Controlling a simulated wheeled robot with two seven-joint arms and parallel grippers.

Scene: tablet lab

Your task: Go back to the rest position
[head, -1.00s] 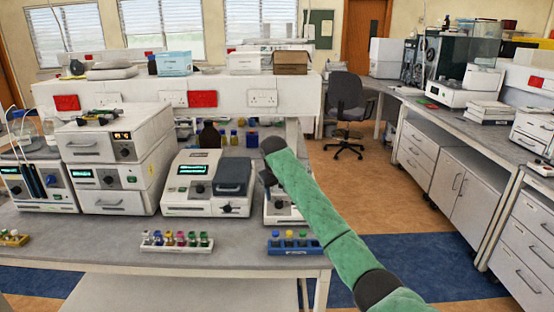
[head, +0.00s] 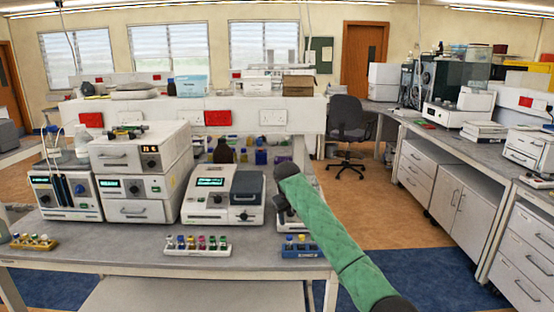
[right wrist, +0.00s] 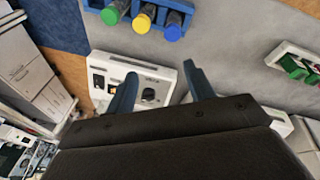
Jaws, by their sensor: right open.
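My right arm reaches in from the lower right in the head view, its green sleeve over the bench (head: 120,240). My right gripper (head: 284,212) points down there, partly hidden by the arm, by a small white device at the bench's right end. In the right wrist view the gripper (right wrist: 160,68) is open, its two dark blue fingers apart with nothing between them. The white device (right wrist: 103,72) with a black knob shows below the fingers. My left gripper is not in view.
A blue rack (head: 302,254) of capped vials stands near the bench's front edge by my right gripper. A white vial rack (head: 197,253) is to its left. White instruments (head: 222,197) line the bench behind. Open floor (head: 375,205) lies right of the bench.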

